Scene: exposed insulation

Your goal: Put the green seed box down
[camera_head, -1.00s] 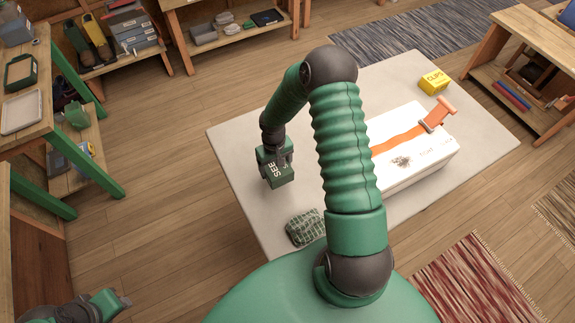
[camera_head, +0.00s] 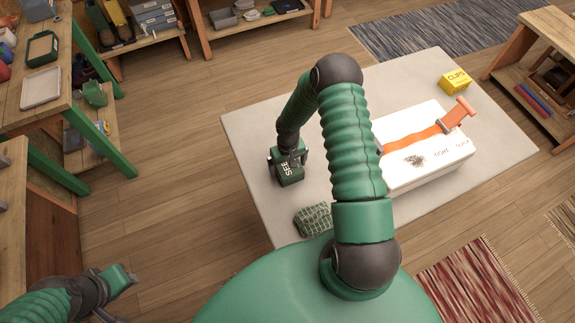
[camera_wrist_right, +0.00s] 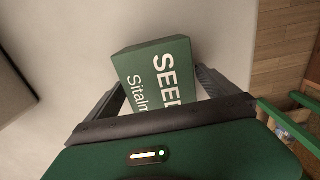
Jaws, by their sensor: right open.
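The green seed box (camera_head: 290,174), with white lettering, sits on the pale table near its left edge. In the right wrist view the seed box (camera_wrist_right: 158,77) lies between the two dark fingers, slightly turned, with the table surface behind it. My right gripper (camera_head: 288,160) is above and around the box; it also shows in the wrist view (camera_wrist_right: 163,88). Its fingers are open, one on each side of the box. Whether either finger touches it is hard to tell. My left gripper (camera_head: 126,288) is at the lower left, away from the table; its opening is unclear.
The pale table (camera_head: 258,130) also holds a green checked cloth bundle (camera_head: 313,219), a white case (camera_head: 425,160) with an orange strap (camera_head: 410,139), and a yellow clips box (camera_head: 454,81). The table is bare behind the seed box. Shelves stand at the left and back.

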